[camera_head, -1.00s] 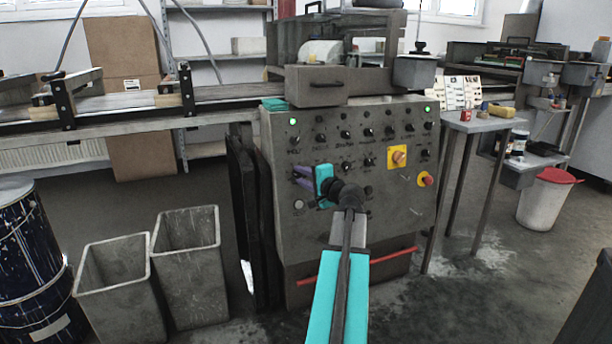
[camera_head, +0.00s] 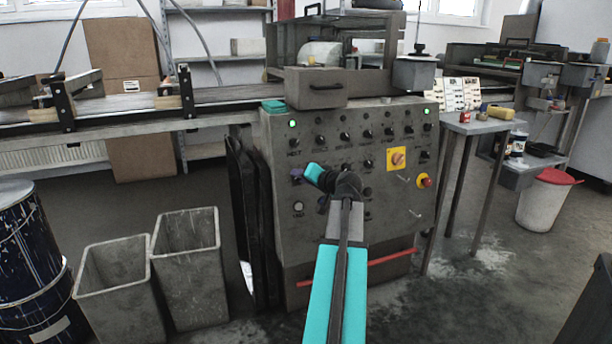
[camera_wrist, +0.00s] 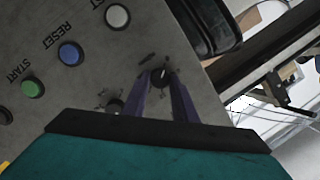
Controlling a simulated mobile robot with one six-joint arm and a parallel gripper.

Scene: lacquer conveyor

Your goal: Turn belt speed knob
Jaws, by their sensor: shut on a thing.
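The control panel (camera_head: 390,235) is a grey cabinet front with rows of small black knobs and lamps. My gripper (camera_head: 297,176) is at its left side, below the top knob rows. In the wrist view, the two purple fingers of my gripper (camera_wrist: 161,88) are shut on a small black knob (camera_wrist: 161,76), one on each side. A label beside the knob is too small to read, so I cannot confirm its name. In the head view the gripped knob is hidden by my gripper and wrist.
A white button (camera_wrist: 117,16), a blue RESET button (camera_wrist: 70,53) and a green START button (camera_wrist: 33,87) lie near the gripped knob. A yellow-backed switch (camera_head: 397,159) and red button (camera_head: 424,181) are on the panel's right. Two grey bins (camera_head: 190,270) stand left.

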